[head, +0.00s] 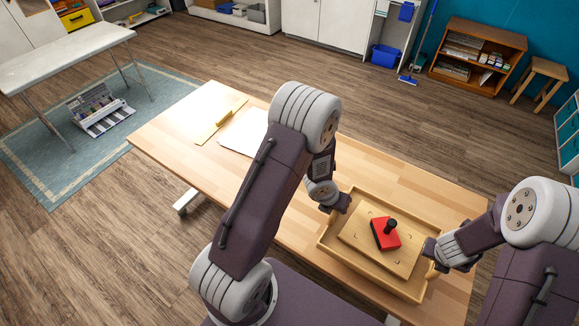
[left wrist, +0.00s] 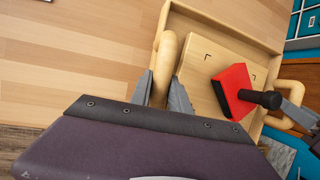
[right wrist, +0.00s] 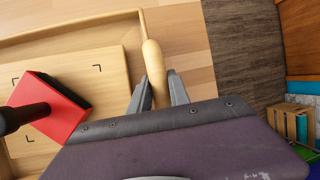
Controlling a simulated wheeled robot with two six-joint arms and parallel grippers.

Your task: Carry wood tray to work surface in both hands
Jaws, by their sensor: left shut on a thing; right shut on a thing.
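The wood tray (head: 327,231) is a shallow light wooden box at the right part of the wooden work table (head: 410,178). A wooden board (head: 353,237) with corner marks lies in it, and a red block with a black knob (head: 386,234) sits on the board. My left gripper (left wrist: 168,88) is shut on the tray's left handle (left wrist: 163,62). My right gripper (right wrist: 157,90) is shut on the other handle (right wrist: 153,60). In the head view the grippers partly hide both handles. I cannot tell whether the tray touches the table.
A white table (head: 70,55) stands at the far left, over a rug (head: 40,160). A shelf (head: 478,50) and stool (head: 540,78) stand at the back right.

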